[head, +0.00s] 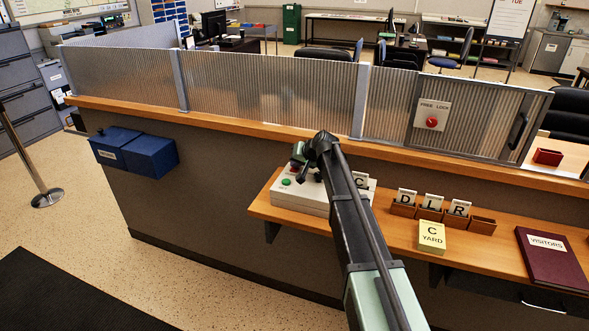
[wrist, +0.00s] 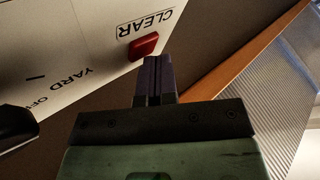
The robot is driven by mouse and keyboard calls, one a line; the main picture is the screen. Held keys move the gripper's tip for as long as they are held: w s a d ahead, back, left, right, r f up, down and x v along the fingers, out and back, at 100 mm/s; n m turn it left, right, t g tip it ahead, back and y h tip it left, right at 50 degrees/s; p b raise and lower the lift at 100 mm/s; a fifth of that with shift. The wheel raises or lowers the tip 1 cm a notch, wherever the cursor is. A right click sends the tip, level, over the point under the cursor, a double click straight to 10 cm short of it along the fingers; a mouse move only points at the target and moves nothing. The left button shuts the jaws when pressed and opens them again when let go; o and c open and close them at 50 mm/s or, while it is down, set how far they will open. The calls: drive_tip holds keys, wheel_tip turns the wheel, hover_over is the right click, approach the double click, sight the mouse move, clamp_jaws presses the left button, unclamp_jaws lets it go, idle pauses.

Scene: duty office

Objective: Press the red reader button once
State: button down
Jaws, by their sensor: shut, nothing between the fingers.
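The white reader box (head: 305,202) stands on the wooden shelf at the counter front, with a green button (head: 286,182) on its top. In the wrist view its white panel (wrist: 60,45) shows upside down, marked CLEAR and YARD. A red button (wrist: 144,46) sits beside the word CLEAR. My gripper (wrist: 156,66) is shut and empty, its fingertips just beside the red button in the picture; I cannot tell whether they touch it. In the head view my gripper (head: 298,152) is over the box's back part, and my wrist hides much of the box.
A FREE LOCK plate with a red knob (head: 432,122) is on the ribbed screen above the counter. To the right on the shelf are a lettered card rack (head: 430,214), a yellow C YARD block (head: 431,237) and a maroon visitors book (head: 553,262). Blue boxes (head: 152,157) hang left.

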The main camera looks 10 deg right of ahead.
drive_tip(key=shift+r+p, duration=0.8)
drive_tip(key=shift+r, duration=0.05)
wheel_tip(320, 180, up, 5)
drive_tip(key=p, duration=0.5)
drive_tip(key=shift+r, duration=0.1)
drive_tip(key=s+f+g, duration=0.1)
drive_tip(key=s, duration=0.4)
drive_tip(key=s+f+g+h, duration=0.1)
drive_tip(key=s, duration=0.3)
drive_tip(key=s+f+g, duration=0.1)
drive_tip(key=s, duration=0.4)
drive_tip(key=shift+s+a+f+n+g, duration=0.1)
drive_tip(key=shift+s+f+n+g, duration=0.25)
drive_tip(key=shift+f+n+g, duration=0.05)
drive_tip(key=s+a+f+n+g+h, duration=0.1)
drive_tip(key=s+g+h, duration=0.2)
drive_tip(key=s, duration=2.4)
drive_tip(key=shift+f+g+h, duration=0.35)
drive_tip(key=shift+g+h, duration=0.05)
drive_tip(key=shift+h, duration=0.2)
